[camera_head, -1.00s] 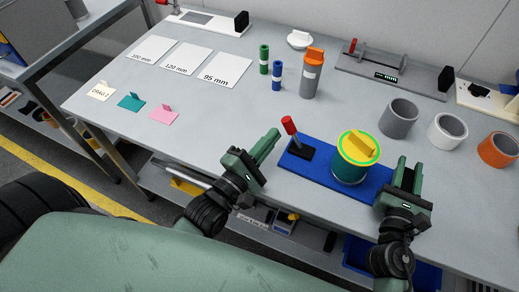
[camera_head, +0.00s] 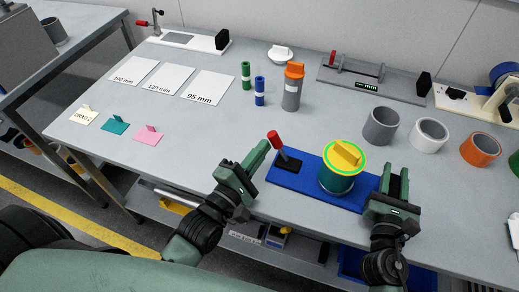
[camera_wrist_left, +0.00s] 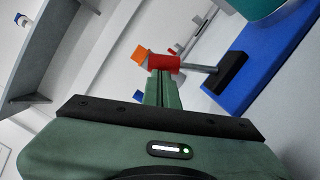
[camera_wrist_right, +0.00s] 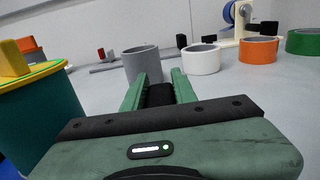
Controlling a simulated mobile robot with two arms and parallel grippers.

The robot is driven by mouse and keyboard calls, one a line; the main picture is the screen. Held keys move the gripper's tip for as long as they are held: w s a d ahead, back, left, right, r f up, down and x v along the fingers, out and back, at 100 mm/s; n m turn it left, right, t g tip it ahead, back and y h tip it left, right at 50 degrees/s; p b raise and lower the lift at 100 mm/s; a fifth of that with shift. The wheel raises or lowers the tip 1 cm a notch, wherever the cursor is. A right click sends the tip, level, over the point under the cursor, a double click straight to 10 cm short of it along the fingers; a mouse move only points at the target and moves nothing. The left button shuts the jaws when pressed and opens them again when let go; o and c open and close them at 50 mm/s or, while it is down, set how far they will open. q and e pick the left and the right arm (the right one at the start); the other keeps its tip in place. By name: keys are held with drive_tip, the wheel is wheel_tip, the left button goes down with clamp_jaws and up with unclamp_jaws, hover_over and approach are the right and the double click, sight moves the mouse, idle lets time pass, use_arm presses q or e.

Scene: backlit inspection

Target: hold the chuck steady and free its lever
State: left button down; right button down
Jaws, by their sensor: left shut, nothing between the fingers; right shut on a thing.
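The chuck is a teal cylinder (camera_head: 337,184) with a yellow top (camera_head: 331,164) and ridge, standing on a blue base (camera_head: 305,183). Its lever has a red knob (camera_head: 274,141) and leans left from a black block (camera_head: 288,163) on the base. My left gripper (camera_head: 264,149) is shut and empty, tips right at the red knob. In the left wrist view the knob (camera_wrist_left: 164,62) shows just past the fingertips; contact is unclear. My right gripper (camera_head: 394,180) is at the base's right end, shut on a black block (camera_wrist_right: 160,95) beside the chuck.
A grey-and-orange bottle (camera_head: 291,92) and green and blue cylinders stand behind the base. Grey (camera_head: 380,126), white and orange rings stand at the right. Labelled white sheets (camera_head: 207,86) and small coloured cards lie at the left. The table's front edge runs under my arms.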

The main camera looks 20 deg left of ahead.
use_arm(q)
drive_tip(key=shift+d+r, duration=0.1)
drive_tip(key=shift+d, duration=0.05)
use_arm(e)
drive_tip(key=shift+s+f, duration=0.1)
drive_tip(key=shift+f, duration=0.2)
use_arm(q)
drive_tip(key=shift+d+r+m+g, duration=0.3)
drive_tip(key=shift+d+r+m, duration=0.3)
drive_tip(key=shift+m, duration=0.5)
use_arm(e)
drive_tip(key=shift+a, duration=0.1)
use_arm(q)
drive_tip(key=d+m, duration=0.2)
drive_tip(key=shift+s+r+m, duration=0.1)
drive_tip(key=shift+r+m, duration=0.25)
drive_tip(key=shift+m, duration=0.05)
drive_tip(key=shift+s+d+r+m+g, duration=0.1)
drive_tip(key=shift+d+m+g, duration=0.5)
drive_tip(key=shift+d+m, duration=1.3)
drive_tip(key=shift+d, duration=0.2)
drive_tip(key=v, duration=1)
drive_tip(key=shift+r, duration=0.2)
